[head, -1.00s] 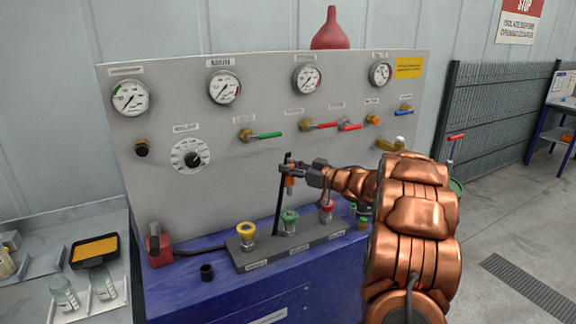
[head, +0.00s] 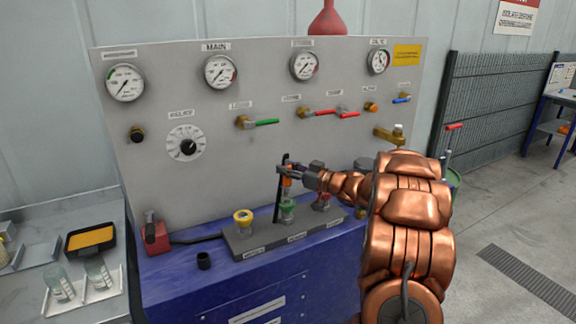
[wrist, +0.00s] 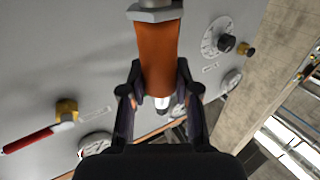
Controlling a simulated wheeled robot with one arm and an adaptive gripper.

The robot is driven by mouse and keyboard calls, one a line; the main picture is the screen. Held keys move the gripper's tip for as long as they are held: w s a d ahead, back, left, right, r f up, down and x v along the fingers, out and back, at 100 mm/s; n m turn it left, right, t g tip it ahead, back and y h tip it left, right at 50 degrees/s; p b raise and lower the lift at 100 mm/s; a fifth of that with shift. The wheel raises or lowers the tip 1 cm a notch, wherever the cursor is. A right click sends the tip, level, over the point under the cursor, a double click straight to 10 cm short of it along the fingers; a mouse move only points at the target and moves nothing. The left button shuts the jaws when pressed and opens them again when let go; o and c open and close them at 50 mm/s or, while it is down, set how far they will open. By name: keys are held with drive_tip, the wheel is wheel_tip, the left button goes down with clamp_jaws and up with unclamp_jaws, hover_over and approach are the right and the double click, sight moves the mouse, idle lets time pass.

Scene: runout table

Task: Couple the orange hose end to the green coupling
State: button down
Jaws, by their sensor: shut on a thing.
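My gripper (head: 286,171) is shut on the orange hose end (head: 287,182), held upright just above the green coupling (head: 287,207). In the wrist view the fingers (wrist: 160,98) pinch the orange sleeve (wrist: 157,55), with a grey metal nut at one end and a pale tip at the other. The green coupling is the middle one on a grey block (head: 265,242). Whether the hose end touches the coupling is too small to tell. A dark hose runs behind the hose end.
A yellow coupling (head: 243,218) stands left of the green one and a red coupling (head: 322,200) right. Behind rises a grey panel (head: 220,140) with gauges and valves. A black cap (head: 204,260) and a red device (head: 156,234) are on the blue bench at left.

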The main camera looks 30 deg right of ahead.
sight(291, 185)
drive_tip(key=shift+f, duration=0.4)
drive_tip(key=shift+p, duration=0.6)
idle(1.8)
drive_tip(key=shift+f+b, duration=1)
drive_tip(key=shift+f, duration=1.45)
drive_tip(key=c, duration=0.8)
unclamp_jaws()
drive_tip(key=shift+o, duration=0.2)
drive_tip(key=shift+s, duration=0.15)
drive_tip(key=v, duration=1.1)
drive_tip(key=shift+s+d, duration=0.15)
drive_tip(key=shift+s, duration=0.25)
